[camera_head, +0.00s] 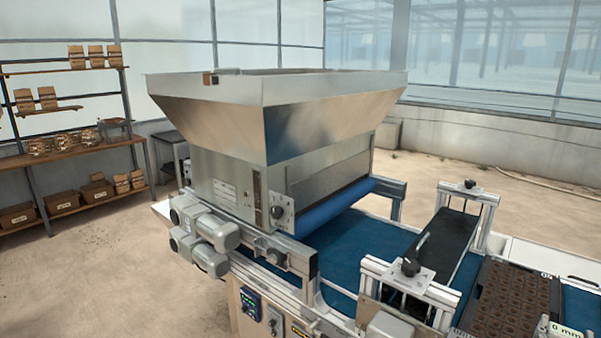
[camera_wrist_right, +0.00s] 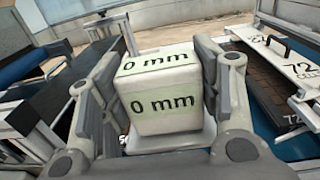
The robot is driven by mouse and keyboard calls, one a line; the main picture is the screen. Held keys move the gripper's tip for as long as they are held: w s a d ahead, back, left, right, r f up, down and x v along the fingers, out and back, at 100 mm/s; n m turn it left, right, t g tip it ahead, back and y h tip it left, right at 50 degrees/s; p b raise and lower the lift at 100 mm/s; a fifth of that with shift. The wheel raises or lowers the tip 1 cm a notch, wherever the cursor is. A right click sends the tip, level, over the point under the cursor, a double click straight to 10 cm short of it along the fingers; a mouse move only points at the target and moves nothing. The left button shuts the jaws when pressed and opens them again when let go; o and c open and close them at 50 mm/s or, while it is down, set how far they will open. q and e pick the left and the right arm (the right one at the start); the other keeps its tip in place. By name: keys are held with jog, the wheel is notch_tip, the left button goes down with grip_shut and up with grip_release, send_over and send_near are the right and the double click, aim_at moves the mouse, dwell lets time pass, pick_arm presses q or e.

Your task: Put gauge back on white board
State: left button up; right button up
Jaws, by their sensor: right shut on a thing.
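The gauge (camera_wrist_right: 165,112) is a pale block marked "0 mm" on its top and front faces. In the right wrist view it sits between the two fingers of my right gripper (camera_wrist_right: 160,95), which is shut on it. Its marked face also shows at the bottom right corner of the head view (camera_head: 566,333), partly cut off by the frame. A white flat surface (camera_head: 545,257) shows behind the seed tray in the head view; I cannot tell whether it is the white board. My left gripper is not in view.
A large metal hopper (camera_head: 275,110) stands over the blue conveyor belt (camera_head: 365,250). A dark brush frame (camera_head: 446,240) with black knobs spans the belt. A brown cell tray (camera_head: 510,302) lies near the gauge. A tray marked "72" (camera_wrist_right: 270,80) shows at right in the wrist view.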

jog(key=shift+w+d+r, duration=0.55)
jog(key=shift+d+r, duration=0.75)
jog(key=shift+r, duration=2.4)
jog(key=shift+w+d+r, duration=0.5)
jog(key=shift+d+r, duration=0.8)
jog(key=shift+r, duration=2.35)
jog(key=s+a+f+n+t+y, duration=0.2)
jog(key=a+f+n+y, duration=0.3)
jog(key=a, duration=0.6)
jog(key=s+a+f+n+t+y, duration=0.2)
jog(key=a+f+y, duration=0.3)
jog(key=a+f, duration=0.4)
jog(key=s+a+f+b, duration=0.2)
jog(key=s+a, duration=0.3)
jog(key=a, duration=0.4)
jog(key=s+a+f+y+b, duration=0.1)
jog(key=s+a+f, duration=0.2)
jog(key=a, duration=0.6)
jog(key=s, duration=0.2)
jog(key=shift+s+f+n+b, duration=0.3)
jog(key=shift+s+b, duration=0.05)
